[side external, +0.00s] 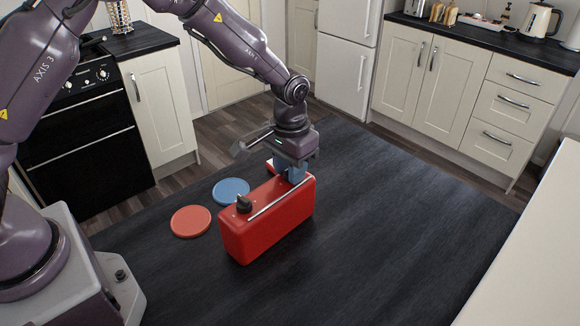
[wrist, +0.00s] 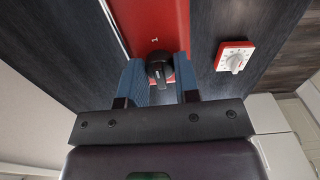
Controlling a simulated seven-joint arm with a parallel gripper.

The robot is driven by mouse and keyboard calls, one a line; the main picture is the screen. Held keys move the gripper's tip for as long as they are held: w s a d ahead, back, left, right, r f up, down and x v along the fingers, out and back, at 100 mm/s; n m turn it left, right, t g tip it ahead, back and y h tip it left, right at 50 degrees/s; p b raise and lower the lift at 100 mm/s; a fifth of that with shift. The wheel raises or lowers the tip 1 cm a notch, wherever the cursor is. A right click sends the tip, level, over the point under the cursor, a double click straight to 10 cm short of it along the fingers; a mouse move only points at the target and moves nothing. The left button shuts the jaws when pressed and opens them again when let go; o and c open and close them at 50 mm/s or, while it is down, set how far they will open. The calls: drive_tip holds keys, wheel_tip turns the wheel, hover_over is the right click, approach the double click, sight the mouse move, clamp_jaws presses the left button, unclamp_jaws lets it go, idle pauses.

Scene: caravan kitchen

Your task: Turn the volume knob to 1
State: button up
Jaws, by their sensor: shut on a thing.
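A red box-shaped radio (side external: 262,232) stands on the dark worktop, with a silver handle bar (side external: 280,196) along its top. A black knob (side external: 244,204) shows at its near left end. My gripper (side external: 289,172) points down at the radio's far end and hides what it holds in the side view. In the wrist view, the blue fingers of my gripper (wrist: 160,72) are shut on a black knob (wrist: 161,70), one on each side. A small pale mark, perhaps a 1, sits on the red face (wrist: 154,20) just above this knob. The knob's exact pointing is hard to read.
A red timer with a white dial (wrist: 235,57) lies to the right in the wrist view, apart from the fingers. A red disc (side external: 190,221) and a blue disc (side external: 231,191) lie left of the radio. The worktop (side external: 400,230) right of the radio is clear.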

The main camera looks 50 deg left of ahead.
drive_tip(key=o, duration=0.9)
drive_tip(key=shift+o, duration=0.2)
drive_tip(key=shift+r, duration=0.1)
wheel_tip(320, 180, up, 13)
